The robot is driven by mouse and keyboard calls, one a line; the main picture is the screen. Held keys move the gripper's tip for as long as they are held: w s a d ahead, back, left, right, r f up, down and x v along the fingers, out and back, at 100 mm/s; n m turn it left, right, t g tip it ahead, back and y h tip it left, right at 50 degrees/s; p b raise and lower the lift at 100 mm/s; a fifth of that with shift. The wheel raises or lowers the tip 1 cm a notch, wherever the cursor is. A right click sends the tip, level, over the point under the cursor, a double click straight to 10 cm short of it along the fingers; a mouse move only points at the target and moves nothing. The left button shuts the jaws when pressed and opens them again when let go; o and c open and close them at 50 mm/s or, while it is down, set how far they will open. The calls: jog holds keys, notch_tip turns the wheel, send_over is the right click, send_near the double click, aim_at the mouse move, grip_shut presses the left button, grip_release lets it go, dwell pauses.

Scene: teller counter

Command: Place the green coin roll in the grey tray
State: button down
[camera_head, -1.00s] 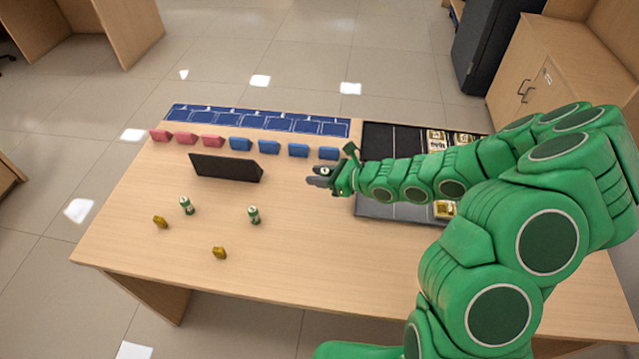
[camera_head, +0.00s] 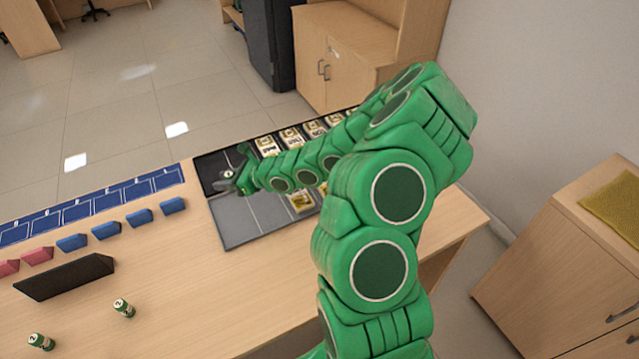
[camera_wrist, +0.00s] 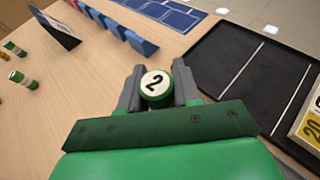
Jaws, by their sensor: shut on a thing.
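My gripper (camera_wrist: 157,88) is shut on a green coin roll (camera_wrist: 157,80) with a white end marked 2. The roll's end faces the wrist camera, with a grey finger on either side. In the head view my gripper (camera_head: 229,179) appears in front of the left part of a black tray (camera_head: 210,162). A grey tray (camera_head: 240,225) with thin light dividing lines lies on the near side of the black one. In the wrist view a dark tray (camera_wrist: 225,60) is right of the gripper. My arm hides parts of both trays.
A black sign (camera_head: 65,277), red and blue blocks (camera_head: 107,230) and a blue mat (camera_head: 100,205) lie left of the trays. Banded note bundles (camera_head: 267,146) sit in the black tray; another (camera_head: 301,202) lies nearer.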

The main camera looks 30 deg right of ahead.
aim_at(244, 200)
jog(key=shift+m+t+h, duration=0.3)
jog(key=shift+m, duration=0.1)
jog(key=shift+w+d+f, duration=0.15)
jog(key=shift+d+f, duration=0.4)
jog(key=shift+f, duration=0.8)
jog(key=shift+w+d+f, duration=0.2)
jog(key=shift+d+f, duration=0.4)
jog(key=shift+f, duration=0.8)
jog(key=shift+w+d+f, duration=0.15)
jog(key=shift+d+f, duration=0.4)
jog(key=shift+f, duration=0.8)
jog(key=shift+f, duration=0.15)
jog(key=c, duration=0.8)
grip_release()
